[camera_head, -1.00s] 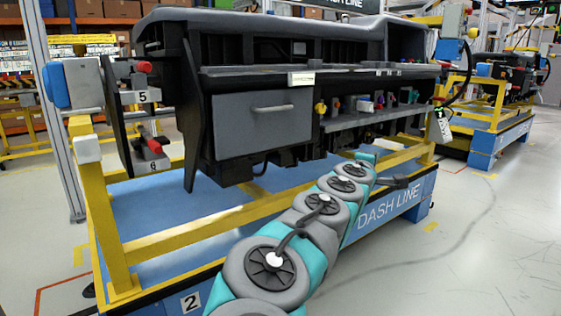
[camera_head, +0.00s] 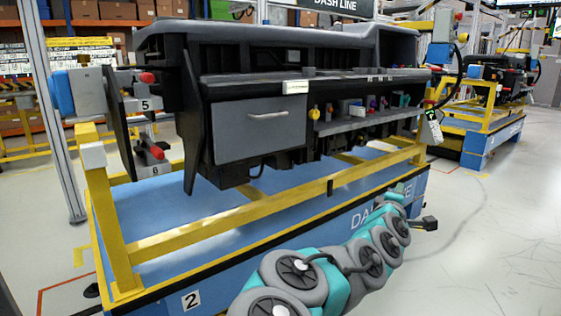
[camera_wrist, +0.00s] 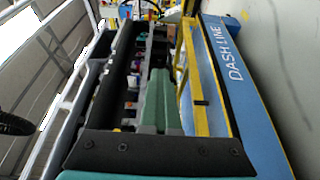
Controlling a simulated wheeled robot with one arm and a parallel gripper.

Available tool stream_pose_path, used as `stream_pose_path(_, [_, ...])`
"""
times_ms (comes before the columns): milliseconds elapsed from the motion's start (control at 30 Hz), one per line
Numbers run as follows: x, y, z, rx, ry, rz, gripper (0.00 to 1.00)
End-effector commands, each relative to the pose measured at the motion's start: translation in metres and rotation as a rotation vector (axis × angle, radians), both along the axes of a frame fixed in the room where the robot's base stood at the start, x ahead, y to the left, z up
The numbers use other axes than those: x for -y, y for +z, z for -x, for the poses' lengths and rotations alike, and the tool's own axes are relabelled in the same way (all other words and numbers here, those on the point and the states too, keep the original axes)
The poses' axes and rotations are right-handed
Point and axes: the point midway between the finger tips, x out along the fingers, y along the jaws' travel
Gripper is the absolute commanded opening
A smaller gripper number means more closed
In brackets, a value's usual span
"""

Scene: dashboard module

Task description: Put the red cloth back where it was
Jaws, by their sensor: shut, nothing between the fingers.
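I cannot make out a red cloth in either view. The dashboard module (camera_head: 290,60) stands on a yellow frame over a blue base. Its open shelf (camera_head: 350,124) holds several small coloured items, too small to tell apart.
A grey drawer (camera_head: 260,128) with a bar handle is shut, left of the shelf. The yellow rail (camera_head: 240,215) runs along the front. Red-handled fixtures (camera_head: 150,150) stand at the left end. A second blue-based station (camera_head: 490,140) stands at the back right. The floor at right is clear.

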Motion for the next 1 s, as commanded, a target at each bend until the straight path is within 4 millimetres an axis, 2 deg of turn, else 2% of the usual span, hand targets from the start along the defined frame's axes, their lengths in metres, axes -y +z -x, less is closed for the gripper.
stream_pose_path(700, [0.001,0.001,0.000,0.001,-0.001,0.000,0.00])
stream_pose_path(1000, [0.011,0.024,0.008,0.001,-0.011,-0.002,0.00])
